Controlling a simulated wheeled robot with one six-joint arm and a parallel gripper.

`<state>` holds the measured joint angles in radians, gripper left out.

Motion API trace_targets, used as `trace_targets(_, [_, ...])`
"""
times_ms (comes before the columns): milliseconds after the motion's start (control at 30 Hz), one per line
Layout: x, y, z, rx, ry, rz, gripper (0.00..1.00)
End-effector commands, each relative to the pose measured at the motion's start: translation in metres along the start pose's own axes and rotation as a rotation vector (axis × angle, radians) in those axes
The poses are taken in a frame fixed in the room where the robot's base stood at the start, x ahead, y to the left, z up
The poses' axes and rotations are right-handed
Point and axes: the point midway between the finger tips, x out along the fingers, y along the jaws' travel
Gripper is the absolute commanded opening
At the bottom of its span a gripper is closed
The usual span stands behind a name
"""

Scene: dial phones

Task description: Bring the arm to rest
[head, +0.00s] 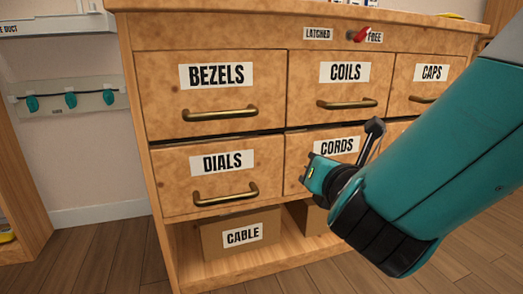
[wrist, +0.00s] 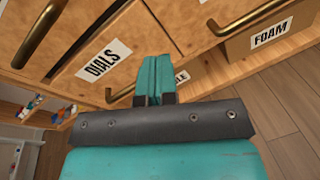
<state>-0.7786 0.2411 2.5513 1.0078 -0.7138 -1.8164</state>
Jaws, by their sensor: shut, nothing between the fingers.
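My arm, teal and black, reaches in from the right of the head view, in front of the wooden drawer cabinet (head: 215,140). My gripper (head: 312,174) is in front of the CORDS drawer (head: 296,150) and partly covers it. In the wrist view my gripper (wrist: 153,72) shows its two teal fingers pressed together with nothing between them. The DIALS drawer (wrist: 125,45) is beyond the fingers there. I cannot tell whether the fingers touch the cabinet.
BEZELS (head: 165,100), COILS (head: 370,95) and CAPS (head: 432,72) drawers with brass handles fill the top row. A red lever (head: 359,36) sits between LATCHED and FREE labels. A CABLE box (head: 215,235) stands on the lower shelf. Wooden floor (head: 105,255) is clear at left.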

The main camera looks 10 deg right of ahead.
Motion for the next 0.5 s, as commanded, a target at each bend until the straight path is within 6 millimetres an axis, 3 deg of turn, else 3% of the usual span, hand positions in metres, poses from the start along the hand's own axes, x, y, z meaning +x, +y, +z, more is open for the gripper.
trace_targets(33, [-0.007,-0.005,0.033,0.193,0.042,-0.085,0.00])
trace_targets(133, [-0.024,-0.020,0.051,0.633,0.150,-0.286,0.00])
trace_targets(233, [-0.052,-0.019,0.062,1.045,0.251,-0.501,0.00])
trace_targets(400, [-0.117,0.015,0.088,1.611,0.402,-0.905,0.00])
trace_targets(500, [-0.161,0.043,0.112,1.828,0.467,-1.158,0.00])
